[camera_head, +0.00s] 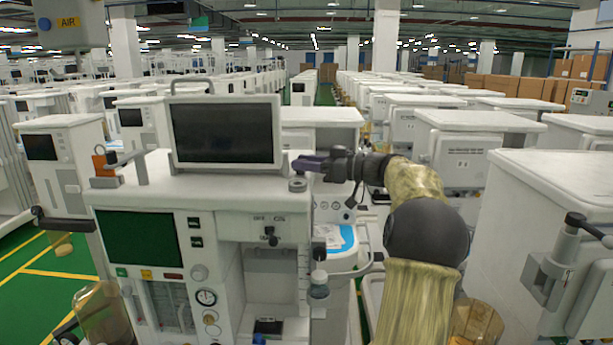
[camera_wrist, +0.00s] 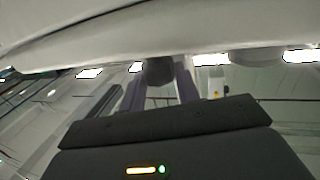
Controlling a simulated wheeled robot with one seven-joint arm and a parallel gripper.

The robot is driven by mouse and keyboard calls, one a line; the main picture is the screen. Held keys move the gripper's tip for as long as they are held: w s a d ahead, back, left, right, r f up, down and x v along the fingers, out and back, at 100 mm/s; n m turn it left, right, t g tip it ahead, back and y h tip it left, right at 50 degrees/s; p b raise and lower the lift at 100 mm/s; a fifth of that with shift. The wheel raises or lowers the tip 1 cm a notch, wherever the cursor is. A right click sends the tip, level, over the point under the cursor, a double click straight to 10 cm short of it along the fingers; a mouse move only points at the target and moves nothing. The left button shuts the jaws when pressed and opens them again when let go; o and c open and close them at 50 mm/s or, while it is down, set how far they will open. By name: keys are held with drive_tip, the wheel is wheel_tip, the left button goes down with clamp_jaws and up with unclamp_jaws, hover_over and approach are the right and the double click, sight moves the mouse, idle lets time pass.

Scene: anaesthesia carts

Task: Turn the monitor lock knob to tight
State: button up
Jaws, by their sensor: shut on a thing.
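The monitor (camera_head: 225,130) stands upright on top of the front anaesthesia cart (camera_head: 180,192), its dark screen facing me. My gripper (camera_head: 302,163) reaches in from the right, its purple fingers level and close to the monitor's lower right corner. In the wrist view, a dark rounded knob (camera_wrist: 158,70) sits between the two purple fingers of my gripper (camera_wrist: 160,88), which are shut on it. The knob's far side and its mount are hidden, and its turn position cannot be read. In the head view the fingers hide the knob.
A short grey round piece (camera_head: 298,185) stands on the cart top just below my fingers. An orange item (camera_head: 104,165) and a grey post (camera_head: 141,168) stand at the cart's left. Other white carts (camera_head: 475,122) crowd the right side. Green floor (camera_head: 30,283) shows at left.

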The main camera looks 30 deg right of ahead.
drive_tip(key=shift+a+f+m+t+h+b, duration=0.15)
drive_tip(key=shift+m+t+h+b, duration=0.85)
drive_tip(key=shift+b, duration=2.05)
drive_tip(key=shift+r+h, duration=0.25)
drive_tip(key=shift+h, duration=0.05)
drive_tip(key=o, duration=1)
drive_tip(key=shift+f, duration=0.1)
drive_tip(key=shift+s, duration=0.15)
drive_tip(key=shift+w+r+n+g+y+p, duration=0.2)
drive_tip(key=shift+n+g+y+p, duration=0.4)
drive_tip(key=shift+p, duration=1.35)
drive_tip(key=n+g+y+p, duration=0.1)
drive_tip(key=y+p, duration=0.1)
drive_tip(key=p, duration=0.2)
drive_tip(key=shift+w+d, duration=0.1)
drive_tip(key=shift+d, duration=0.1)
drive_tip(key=p, duration=0.3)
drive_tip(key=shift+n+g+y, duration=0.3)
drive_tip(key=shift+n+g, duration=0.1)
